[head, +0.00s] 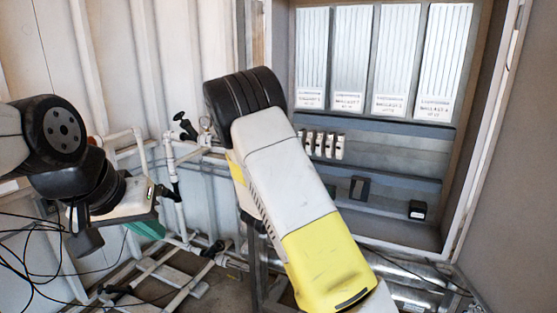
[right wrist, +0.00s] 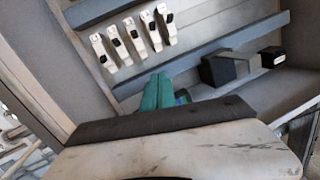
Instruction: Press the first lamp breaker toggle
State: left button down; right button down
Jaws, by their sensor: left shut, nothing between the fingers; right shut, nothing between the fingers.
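A row of several white breakers with black toggles (head: 322,145) is mounted on the cabinet's back wall, partly behind my right arm in the head view. The row also shows in the right wrist view (right wrist: 134,40), above my right gripper. I cannot read which breaker is the first lamp's. My right gripper (right wrist: 158,80) has its teal fingers together and empty. Its tips appear just below the row, apart from the toggles in the picture. In the head view my right arm hides it. My left gripper (head: 150,226) is shut and empty at the left, far from the cabinet.
The open cabinet has a frame (head: 483,130) and several tall ballast panels (head: 403,60) above the breakers. Grey rails (right wrist: 200,60) run above and below the row. A black box (right wrist: 222,70) sits right of my fingers. White pipes (head: 170,160) and valves stand left.

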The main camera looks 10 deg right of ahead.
jog(key=w+a+f+n+t+y, duration=0.1)
jog(key=w+a+n+t+y, duration=0.1)
jog(key=a, duration=0.4)
jog(key=n+t, duration=0.1)
jog(key=n, duration=0.1)
jog(key=shift+w+a+f+n+t+y, duration=0.15)
jog(key=shift+w+a+n+t+y, duration=0.05)
jog(key=shift+w+n+t+y, duration=0.15)
jog(key=x, duration=1)
jog(key=shift+s+a+r, duration=0.15)
jog(key=shift+s+r, duration=0.15)
jog(key=shift+r, duration=0.3)
jog(key=shift+s+a+r, duration=0.15)
jog(key=shift+s+r, duration=0.1)
jog(key=shift+r, duration=0.3)
jog(key=shift+s+a+r, duration=0.15)
jog(key=shift+s+r, duration=0.15)
jog(key=shift+r, duration=0.3)
jog(key=shift+r, duration=0.1)
